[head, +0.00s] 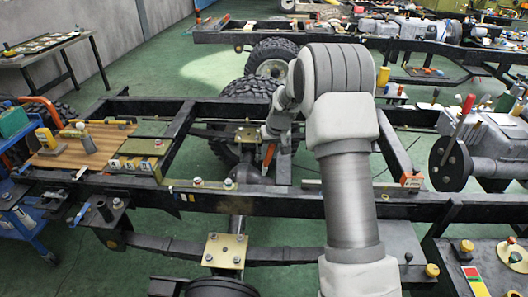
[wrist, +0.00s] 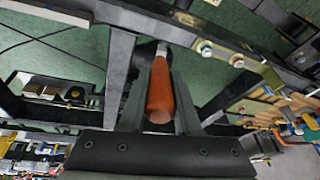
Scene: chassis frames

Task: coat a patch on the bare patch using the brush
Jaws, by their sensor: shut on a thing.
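My gripper (head: 269,146) is over the black chassis frame, left of my arm in the head view. In the wrist view my gripper (wrist: 160,80) is shut on the brush (wrist: 160,92), with a dark finger on each side of its orange handle. A grey part of the brush shows beyond the handle, pointing away from the wrist; the bristles cannot be made out. In the head view only a bit of the orange handle (head: 269,155) shows below the gripper. I cannot pick out the bare patch with certainty in either view.
The chassis frame's near rail (head: 290,203) runs across the head view, with bolts and small plates on it. A wooden board (head: 70,155) with tools lies at the left. A wheel (head: 272,60) stands behind the frame. Green floor is open at the back left.

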